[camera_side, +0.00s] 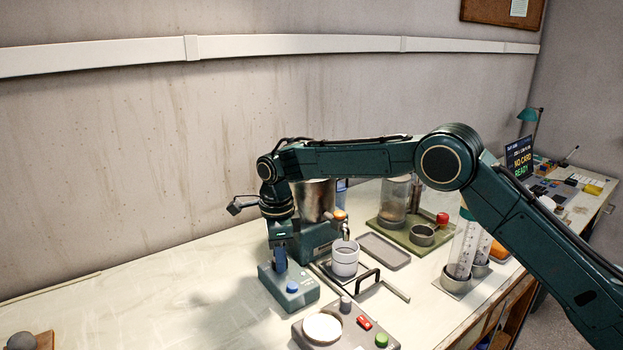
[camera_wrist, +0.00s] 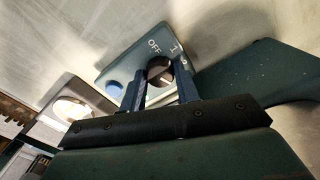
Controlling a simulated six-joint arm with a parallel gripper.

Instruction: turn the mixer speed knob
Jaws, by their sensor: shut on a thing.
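The mixer speed knob (camera_wrist: 158,68) is a dark round knob with a pale pointer mark, on the sloped top of a teal control box (camera_wrist: 130,62). White lettering reads "OFF" and "1" beside it. In the side view the control box (camera_side: 302,298) sits on the bench, with a blue button on its front right. My gripper (camera_side: 280,264) points down onto the box's rear left. In the wrist view the blue fingers of my gripper (camera_wrist: 163,82) stand on either side of the knob, shut on it. The knob is hidden behind the fingers in the side view.
The mixer with its metal pot (camera_side: 316,199) stands just behind. A white cup (camera_side: 345,258) and a black handle (camera_side: 366,279) are to the right. A panel with a white dish (camera_side: 322,327) and coloured buttons lies in front. The bench at left is mostly clear.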

